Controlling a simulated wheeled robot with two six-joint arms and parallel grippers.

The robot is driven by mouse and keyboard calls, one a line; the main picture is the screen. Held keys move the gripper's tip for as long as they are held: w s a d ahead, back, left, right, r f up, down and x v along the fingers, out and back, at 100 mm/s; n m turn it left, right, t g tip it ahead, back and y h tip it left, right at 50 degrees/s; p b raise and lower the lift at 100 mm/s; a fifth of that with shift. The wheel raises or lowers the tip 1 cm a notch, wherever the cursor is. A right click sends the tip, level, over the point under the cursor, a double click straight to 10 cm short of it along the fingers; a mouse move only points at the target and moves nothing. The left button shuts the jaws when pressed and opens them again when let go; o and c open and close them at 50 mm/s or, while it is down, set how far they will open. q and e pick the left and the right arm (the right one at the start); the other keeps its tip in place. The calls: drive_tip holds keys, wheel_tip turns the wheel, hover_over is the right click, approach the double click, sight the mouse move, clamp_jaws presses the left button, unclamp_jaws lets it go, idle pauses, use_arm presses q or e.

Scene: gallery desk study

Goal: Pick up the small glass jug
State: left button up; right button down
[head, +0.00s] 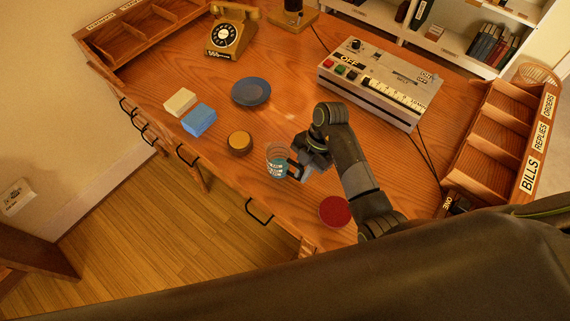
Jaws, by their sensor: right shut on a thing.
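The small glass jug (277,163) is near the front edge of the wooden desk, clear glass with something blue-green showing in its lower part. My right gripper (293,171) reaches it from the right and is shut on it at its right side. The jug looks upright. I cannot tell whether its base touches the desk or is slightly above it. The gripper hides part of the jug's right side. My left gripper is not in view.
A round yellow-brown item (240,143) stands close left of the jug. A red disc (335,211) lies to the right near the front edge. A blue plate (251,92), a blue block (198,120), a cream block (180,102), a telephone (230,33) and a grey machine (374,84) stand farther back.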

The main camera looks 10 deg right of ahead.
drive_tip(key=shift+r, duration=0.15)
drive_tip(key=shift+r, duration=0.35)
wheel_tip(320, 180, up, 9)
drive_tip(key=p, duration=0.5)
